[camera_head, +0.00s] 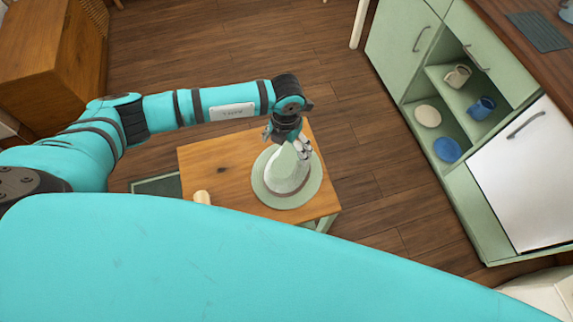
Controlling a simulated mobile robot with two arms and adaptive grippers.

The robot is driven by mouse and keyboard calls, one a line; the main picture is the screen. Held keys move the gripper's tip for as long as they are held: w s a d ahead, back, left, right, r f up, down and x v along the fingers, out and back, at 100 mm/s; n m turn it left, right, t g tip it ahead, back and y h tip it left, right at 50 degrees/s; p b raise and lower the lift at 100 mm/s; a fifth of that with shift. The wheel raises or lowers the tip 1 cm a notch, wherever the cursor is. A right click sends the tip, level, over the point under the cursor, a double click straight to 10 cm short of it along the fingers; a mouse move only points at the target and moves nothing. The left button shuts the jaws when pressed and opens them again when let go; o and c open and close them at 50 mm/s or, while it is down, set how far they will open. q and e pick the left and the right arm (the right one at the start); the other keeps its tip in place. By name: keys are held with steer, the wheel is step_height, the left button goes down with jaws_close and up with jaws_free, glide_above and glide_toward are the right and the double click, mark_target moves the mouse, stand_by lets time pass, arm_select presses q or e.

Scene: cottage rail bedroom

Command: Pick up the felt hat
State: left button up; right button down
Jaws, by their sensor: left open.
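A pale green felt hat (286,172) with a wide round brim and a darker band lies on a small wooden table (222,168). My left gripper (302,153) is directly above the hat's crown, at its far side, and points down. Its jaws are open, and its fingers overlap the top of the crown in this view. I cannot tell whether they touch the felt. My right gripper is not in view.
A small pale cylindrical object (202,197) stands at the table's near left edge. A green cabinet (402,45) with open shelves holding cups and plates stands at the right. A wooden cabinet (45,60) is at the far left. Wooden floor (210,45) lies clear behind the table.

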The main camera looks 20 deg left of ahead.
mark_target(287, 159)
arm_select(q)
steer(key=shift+f, duration=0.4)
steer(key=shift+s+d+f+p, duration=0.15)
steer(key=shift+f+p, duration=0.1)
steer(key=shift+f, duration=0.3)
steer(key=shift+s+d+f+p, duration=0.15)
steer(key=shift+f+p, duration=0.1)
steer(key=shift+f, duration=0.25)
step_height(287, 159, down, 3)
steer(key=shift+r, duration=0.2)
steer(key=shift+f, duration=0.3)
steer(key=shift+c, duration=1)
steer(key=shift+w, duration=0.1)
steer(key=c, duration=1.2)
steer(key=shift+c, duration=1.1)
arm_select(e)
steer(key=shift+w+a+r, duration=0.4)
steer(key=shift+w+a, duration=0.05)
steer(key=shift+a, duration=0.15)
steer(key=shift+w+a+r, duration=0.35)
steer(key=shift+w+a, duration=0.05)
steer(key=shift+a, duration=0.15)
